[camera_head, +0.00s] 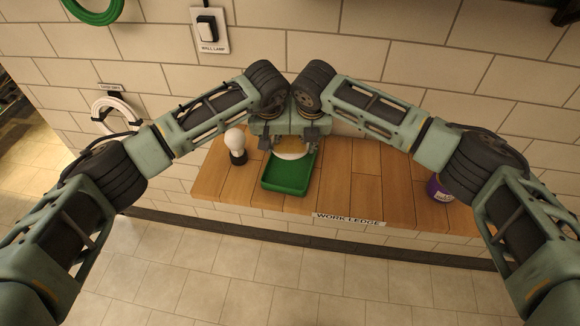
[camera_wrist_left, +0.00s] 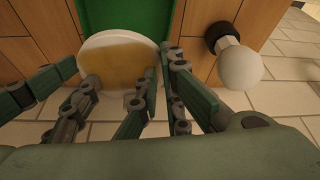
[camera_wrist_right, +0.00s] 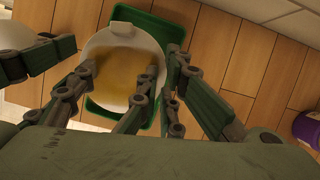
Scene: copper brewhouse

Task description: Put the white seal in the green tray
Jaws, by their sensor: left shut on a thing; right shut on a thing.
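A white round bowl-like thing (camera_head: 293,155) with an amber middle is between my grippers. It also shows in the left wrist view (camera_wrist_left: 118,58) and the right wrist view (camera_wrist_right: 124,70). I cannot tell whether it is the white seal. My left gripper (camera_head: 266,143) is shut on its left side, and my right gripper (camera_head: 310,143) on its right side. The fingers hide part of its edge. The green tray (camera_head: 286,186) lies on the wooden ledge, its near part empty. The round thing overlaps the tray's back end; I cannot tell whether they touch.
A white bulb-shaped thing (camera_head: 236,141) with a black base stands left of the tray on the ledge (camera_head: 350,185). A purple tub (camera_head: 438,188) stands at the right. A white coiled ring (camera_head: 116,112) and a green coil (camera_head: 95,12) hang on the wall.

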